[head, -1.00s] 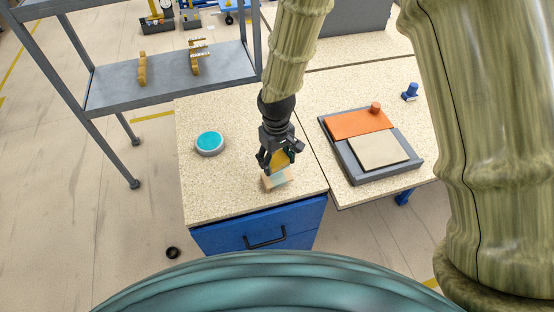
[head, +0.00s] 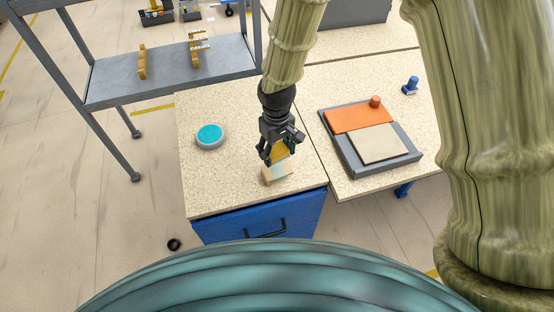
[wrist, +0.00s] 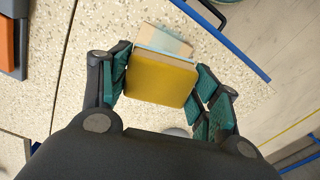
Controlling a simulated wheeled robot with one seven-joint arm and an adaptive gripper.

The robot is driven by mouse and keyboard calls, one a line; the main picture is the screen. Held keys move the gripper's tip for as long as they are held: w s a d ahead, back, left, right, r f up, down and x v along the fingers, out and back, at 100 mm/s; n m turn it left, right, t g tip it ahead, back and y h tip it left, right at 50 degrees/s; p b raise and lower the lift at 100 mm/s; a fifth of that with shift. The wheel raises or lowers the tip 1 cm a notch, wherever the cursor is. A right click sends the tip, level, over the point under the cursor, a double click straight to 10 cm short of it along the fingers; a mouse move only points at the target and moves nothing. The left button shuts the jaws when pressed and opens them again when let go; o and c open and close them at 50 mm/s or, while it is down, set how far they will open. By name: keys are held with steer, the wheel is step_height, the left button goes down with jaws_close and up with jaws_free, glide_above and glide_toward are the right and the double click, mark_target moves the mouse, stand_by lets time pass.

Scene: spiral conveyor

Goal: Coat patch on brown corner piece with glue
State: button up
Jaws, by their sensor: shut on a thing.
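My gripper (head: 276,152) is shut on a yellow block-like tool (wrist: 160,80), which fills the space between the green finger pads in the wrist view; its yellow face also shows in the head view (head: 281,150). The brown corner piece (head: 268,179) stands on the speckled table near its front right edge, below the tool. A pale blue patch (head: 281,171) shows on the piece; in the wrist view the patch (wrist: 164,42) lies just beyond the tool. Whether the tool touches it I cannot tell. A round grey dish with turquoise contents (head: 210,134) stands to the left.
A grey tray (head: 350,162) with an orange panel (head: 358,117) and a beige panel (head: 380,144) lies on the right table. A blue object (head: 411,86) stands behind it. A grey shelf (head: 170,75) stands at the left. The table around the dish is clear.

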mark_target(274, 153)
steer(key=c, duration=0.4)
steer(key=shift+c, duration=0.2)
steer(key=shift+f, duration=0.1)
steer(key=shift+w+a+f+b, duration=0.15)
steer(key=shift+w+f+b, duration=0.25)
steer(key=shift+f, duration=0.3)
steer(key=shift+w+a+f+b, duration=0.1)
steer(key=shift+w+f+b, duration=0.25)
steer(key=shift+f, duration=0.35)
steer(key=shift+w+a+f+b, duration=0.15)
steer(key=shift+w+f+b, duration=0.2)
steer(key=shift+f, duration=0.35)
steer(key=shift+s, duration=0.1)
